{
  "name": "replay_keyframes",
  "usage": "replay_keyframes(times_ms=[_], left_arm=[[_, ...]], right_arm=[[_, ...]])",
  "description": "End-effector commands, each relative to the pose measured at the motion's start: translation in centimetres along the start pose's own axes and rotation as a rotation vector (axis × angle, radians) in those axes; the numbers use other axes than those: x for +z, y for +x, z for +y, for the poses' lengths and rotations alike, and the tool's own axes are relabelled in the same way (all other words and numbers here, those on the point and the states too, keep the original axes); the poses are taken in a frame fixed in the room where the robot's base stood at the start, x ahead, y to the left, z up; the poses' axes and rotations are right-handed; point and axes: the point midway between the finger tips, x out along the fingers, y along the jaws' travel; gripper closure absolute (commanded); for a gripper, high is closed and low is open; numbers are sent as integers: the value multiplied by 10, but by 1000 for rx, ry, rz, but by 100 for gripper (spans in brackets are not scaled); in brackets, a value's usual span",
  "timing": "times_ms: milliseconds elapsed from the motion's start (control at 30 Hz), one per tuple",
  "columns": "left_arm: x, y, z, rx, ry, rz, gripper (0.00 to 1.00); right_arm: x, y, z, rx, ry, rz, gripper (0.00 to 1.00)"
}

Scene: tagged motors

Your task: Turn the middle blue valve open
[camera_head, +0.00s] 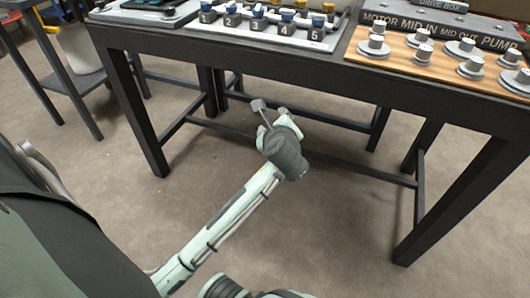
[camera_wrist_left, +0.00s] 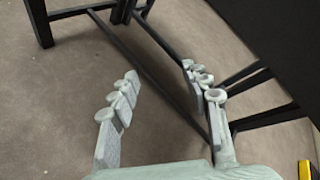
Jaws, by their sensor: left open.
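A pale valve board (camera_head: 262,37) sits on the table at the top of the head view, with a row of small knobbed valves above number plates. The middle valve (camera_head: 258,12), above number 3, looks blue; its knob is small and its turn position cannot be made out. My left gripper (camera_head: 270,107) is well below and in front of the board, beside the table's under-frame, and touches no valve. In the left wrist view its fingers (camera_wrist_left: 163,80) are spread with nothing between them. My right gripper does not show.
The dark table (camera_head: 330,68) has legs and low crossbars (camera_head: 300,150) near my left gripper. Right of the valves lies a wooden board (camera_head: 360,62) with several metal pieces, behind it a pump label block (camera_head: 440,30). Bare carpet (camera_head: 330,240) lies in front.

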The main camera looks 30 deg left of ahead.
Motion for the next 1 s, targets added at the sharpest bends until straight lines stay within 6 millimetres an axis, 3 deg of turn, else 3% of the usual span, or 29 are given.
replay_keyframes(times_ms=[300,500,1000], left_arm=[[-37,9,44,86,-216,108,53],[-50,10,60,121,-298,140,53],[-53,11,64,131,-320,148,52]], right_arm=[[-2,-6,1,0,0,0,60],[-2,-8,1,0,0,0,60],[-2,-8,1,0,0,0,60]])
